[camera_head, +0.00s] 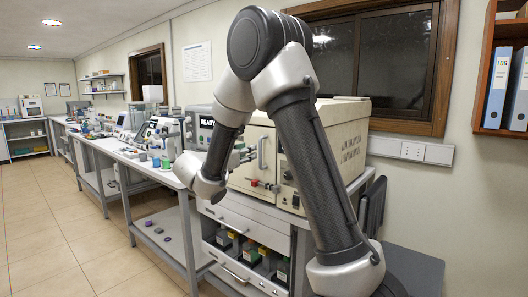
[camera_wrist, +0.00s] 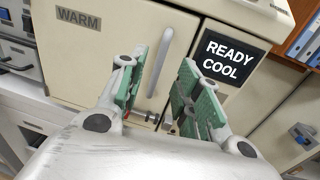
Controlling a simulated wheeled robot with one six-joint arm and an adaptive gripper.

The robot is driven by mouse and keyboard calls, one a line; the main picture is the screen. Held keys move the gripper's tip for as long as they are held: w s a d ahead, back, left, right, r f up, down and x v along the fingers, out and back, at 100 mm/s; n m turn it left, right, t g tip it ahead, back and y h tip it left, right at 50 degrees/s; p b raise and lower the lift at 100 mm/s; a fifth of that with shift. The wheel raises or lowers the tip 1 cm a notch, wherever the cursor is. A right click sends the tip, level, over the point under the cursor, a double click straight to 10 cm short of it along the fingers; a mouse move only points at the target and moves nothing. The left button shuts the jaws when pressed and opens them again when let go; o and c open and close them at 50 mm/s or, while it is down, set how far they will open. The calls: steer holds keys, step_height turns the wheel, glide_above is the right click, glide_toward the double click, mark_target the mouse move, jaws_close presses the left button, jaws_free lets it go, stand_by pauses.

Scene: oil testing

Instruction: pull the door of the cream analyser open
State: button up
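The cream analyser (camera_head: 343,126) stands on a bench, its door (camera_head: 247,140) looking shut. The door's pale vertical bar handle (camera_head: 262,152) also shows in the wrist view (camera_wrist: 161,62), upper middle and slightly tilted. A "WARM" label (camera_wrist: 78,18) is on the door, and a dark "READY COOL" display (camera_wrist: 229,59) is to the right. My gripper (camera_wrist: 164,58) is open, green pads apart. The handle appears between the fingers in the picture; I see no contact, and cannot tell how far it is beyond the tips. In the head view my arm partly hides the analyser front.
Small metal fittings (camera_wrist: 143,117) and a red knob (camera_head: 254,183) stick out low on the analyser front. Below is a bench with a drawer (camera_head: 237,275) and several bottles. Another instrument (camera_head: 199,130) stands to the left. The floor (camera_head: 75,230) at left is clear.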

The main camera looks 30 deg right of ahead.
steer(key=x, duration=0.7)
steer(key=shift+w+d, duration=0.2)
steer(key=shift+c, duration=0.2)
jaws_close()
steer(key=shift+r, duration=0.1)
